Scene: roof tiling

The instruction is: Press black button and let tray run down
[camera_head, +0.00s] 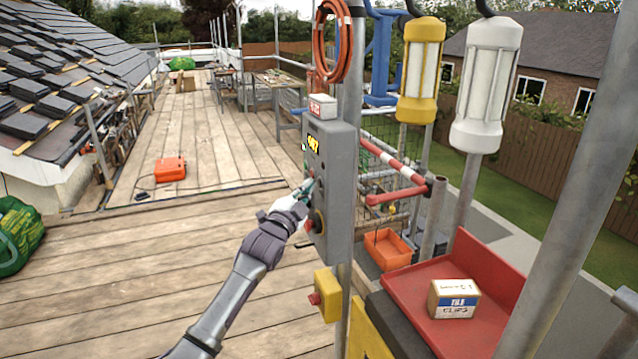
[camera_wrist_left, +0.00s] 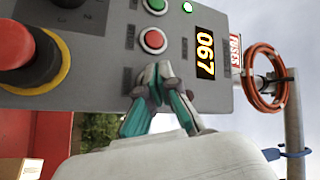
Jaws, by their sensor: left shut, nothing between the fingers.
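A grey control box (camera_head: 330,185) stands on a post. My left gripper (camera_head: 305,188) is shut and empty at the box face. In the left wrist view its fingertips (camera_wrist_left: 163,72) are just below the red button; I cannot tell whether they touch the panel. No black button is clearly visible; the fingers cover part of the panel. A red tray (camera_head: 420,285) is at lower right, holding a small clips box (camera_head: 454,299).
A large red knob on a yellow ring (camera_wrist_left: 45,65) is beside the buttons. An orange cable coil (camera_head: 333,45) hangs above the box. A yellow switch box (camera_head: 328,295) sits below. Poles and red-white bars stand right. The plank deck (camera_head: 200,215) is mostly clear.

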